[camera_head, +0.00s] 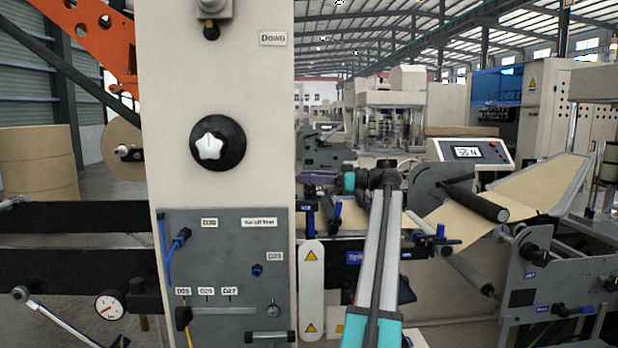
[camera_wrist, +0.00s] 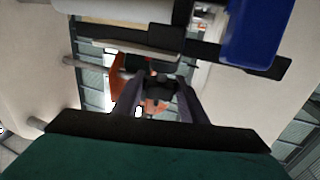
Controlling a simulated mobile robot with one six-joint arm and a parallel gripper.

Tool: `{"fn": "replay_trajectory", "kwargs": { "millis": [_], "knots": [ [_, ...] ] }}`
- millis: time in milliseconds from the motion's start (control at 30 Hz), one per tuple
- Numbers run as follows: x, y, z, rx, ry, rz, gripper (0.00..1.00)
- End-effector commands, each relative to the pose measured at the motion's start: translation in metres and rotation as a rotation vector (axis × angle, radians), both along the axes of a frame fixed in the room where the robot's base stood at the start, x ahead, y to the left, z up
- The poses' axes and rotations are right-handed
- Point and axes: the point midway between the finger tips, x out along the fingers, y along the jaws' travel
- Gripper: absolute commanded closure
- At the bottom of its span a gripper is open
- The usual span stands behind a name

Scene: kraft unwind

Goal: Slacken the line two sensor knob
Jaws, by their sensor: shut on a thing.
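My gripper (camera_wrist: 160,92) points away from the wrist camera, with its two dark fingers on either side of a small dark knob (camera_wrist: 160,85). The fingers are closed on this knob. Its markings cannot be read, so I cannot tell which sensor it belongs to. In the head view my gripper (camera_head: 312,178) is a small purple-grey shape reaching left from my wrist, close to the right edge of the cream post (camera_head: 170,100). The knob cannot be made out there.
A black dial with a white star handle (camera_head: 210,146) is on the post, above a grey labelled panel (camera_head: 225,275). A blue part (camera_wrist: 255,35) sits close above right of my fingers. Brown paper web (camera_head: 465,222), rollers and a display box (camera_head: 468,152) stand to the right.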

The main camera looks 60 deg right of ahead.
Motion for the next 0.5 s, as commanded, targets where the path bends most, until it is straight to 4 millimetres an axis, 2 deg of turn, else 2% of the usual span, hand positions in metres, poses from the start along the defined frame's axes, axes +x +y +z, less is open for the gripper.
{"fn": "replay_trajectory", "kwargs": {
  "millis": [500],
  "knots": [
    [0.0002,0.0006,-0.0037,0.001,0.01,0.077,0.84]
  ]
}}
